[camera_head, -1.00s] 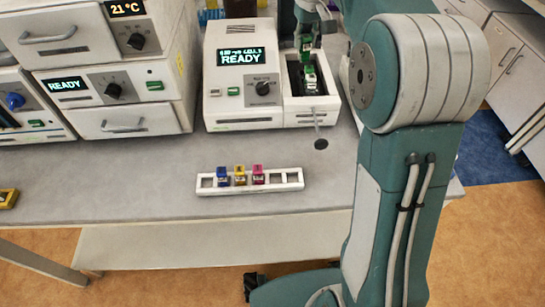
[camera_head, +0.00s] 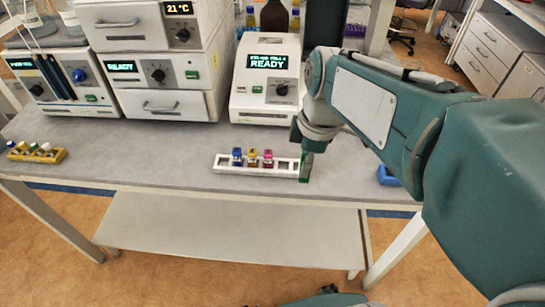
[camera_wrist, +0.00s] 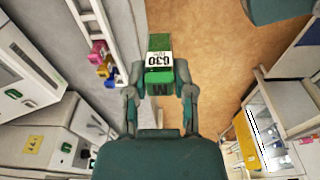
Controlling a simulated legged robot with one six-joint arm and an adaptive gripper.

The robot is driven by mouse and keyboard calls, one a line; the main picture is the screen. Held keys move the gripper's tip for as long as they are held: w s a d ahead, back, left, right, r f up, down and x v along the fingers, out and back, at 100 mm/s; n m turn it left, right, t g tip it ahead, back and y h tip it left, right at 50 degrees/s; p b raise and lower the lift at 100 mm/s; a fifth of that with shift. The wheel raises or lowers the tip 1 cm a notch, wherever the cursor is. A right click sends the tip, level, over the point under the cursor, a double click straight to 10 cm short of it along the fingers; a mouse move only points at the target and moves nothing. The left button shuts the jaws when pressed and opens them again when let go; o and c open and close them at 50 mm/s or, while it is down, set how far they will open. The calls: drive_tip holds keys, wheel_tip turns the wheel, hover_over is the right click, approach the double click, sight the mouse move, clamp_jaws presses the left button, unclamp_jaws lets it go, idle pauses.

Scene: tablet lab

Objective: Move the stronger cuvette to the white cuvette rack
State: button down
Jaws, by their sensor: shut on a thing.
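My gripper (camera_wrist: 159,92) is shut on a green cuvette (camera_wrist: 160,45) with a white label that seems to read 630 or 030. In the head view the green cuvette (camera_head: 306,168) hangs at the right end of the white cuvette rack (camera_head: 255,173). I cannot tell whether it touches the rack. A blue cuvette (camera_head: 237,157), a yellow cuvette (camera_head: 252,157) and a magenta cuvette (camera_head: 267,159) stand in the rack. The rack's right-hand slots look empty. In the wrist view the rack (camera_wrist: 98,20) lies left of the held cuvette.
A yellow rack (camera_head: 36,155) with vials is at the far left. A blue object (camera_head: 387,176) lies right of my wrist. Bare table lies left of the white rack.

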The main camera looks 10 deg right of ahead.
drive_tip(key=w+f, duration=0.3)
drive_tip(key=w, duration=0.1)
drive_tip(key=w+f, duration=0.3)
drive_tip(key=w, duration=0.2)
drive_tip(key=w+f, duration=0.4)
drive_tip(key=w, duration=0.1)
drive_tip(key=shift+f, duration=1.5)
drive_tip(key=shift+c, duration=2.3)
unclamp_jaws()
drive_tip(key=shift+f, duration=0.1)
